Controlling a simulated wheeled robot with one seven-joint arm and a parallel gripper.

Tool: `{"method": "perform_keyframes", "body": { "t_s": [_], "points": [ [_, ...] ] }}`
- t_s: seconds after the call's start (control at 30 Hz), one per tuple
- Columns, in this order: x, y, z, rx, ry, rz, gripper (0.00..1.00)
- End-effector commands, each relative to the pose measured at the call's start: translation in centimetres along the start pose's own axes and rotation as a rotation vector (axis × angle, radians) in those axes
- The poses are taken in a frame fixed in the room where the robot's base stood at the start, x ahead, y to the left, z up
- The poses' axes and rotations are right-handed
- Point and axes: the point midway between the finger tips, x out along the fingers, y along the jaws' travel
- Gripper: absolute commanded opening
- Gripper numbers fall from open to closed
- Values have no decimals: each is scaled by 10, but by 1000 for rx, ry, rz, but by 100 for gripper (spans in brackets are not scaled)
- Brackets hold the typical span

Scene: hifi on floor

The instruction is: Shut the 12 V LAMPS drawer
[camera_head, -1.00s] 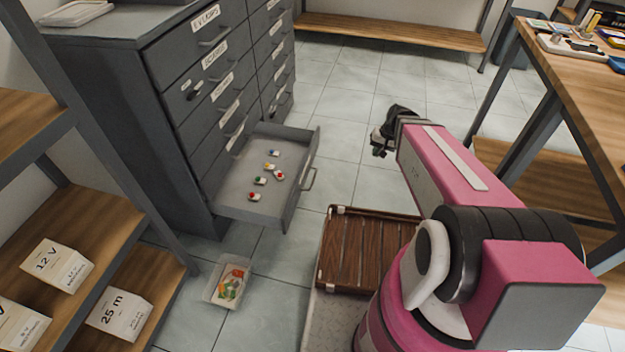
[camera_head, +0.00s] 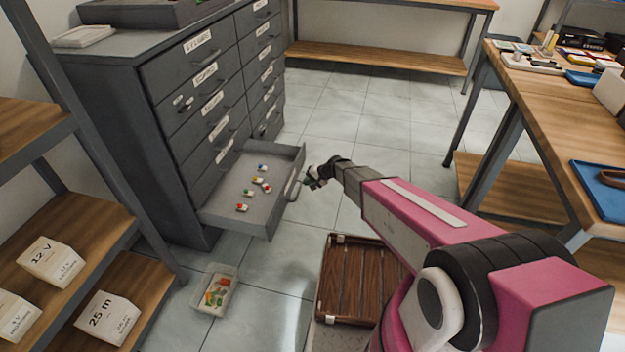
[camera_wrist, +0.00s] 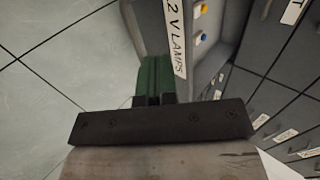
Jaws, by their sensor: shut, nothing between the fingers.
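The 12 V LAMPS drawer (camera_head: 222,208) is pulled out low on the grey cabinet, with several small coloured lamps lying in it. In the wrist view its front panel (camera_wrist: 184,88) carries the "2 V LAMPS" label, partly cut off. My gripper (camera_head: 312,180) is just to the right of the drawer front, close to its handle (camera_head: 293,190). In the wrist view my green fingers (camera_wrist: 154,80) are together with nothing held, beside the front panel. I cannot tell whether they touch it.
A small bin of coloured parts (camera_head: 215,290) stands on the floor below the drawer. A slatted wooden crate (camera_head: 352,280) is near my base. Shelves (camera_head: 60,215) stand left, a workbench (camera_head: 545,95) right. Open tiled floor (camera_head: 390,130) lies beyond my arm.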

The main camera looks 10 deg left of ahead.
Motion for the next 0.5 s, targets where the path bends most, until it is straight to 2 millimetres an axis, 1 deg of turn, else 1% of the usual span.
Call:
{"method": "perform_keyframes", "body": {
  "t_s": [0.03, 0.23, 0.3, 0.5],
  "points": [
    [13, 0, -2, -1, -2, 1, 0],
    [48, 0, -1, 0, -1, 0, 0],
    [54, -10, -1, 0, 0, 0, 0],
    [68, -23, 0, -1, -1, 0, 0]
  ]
}}
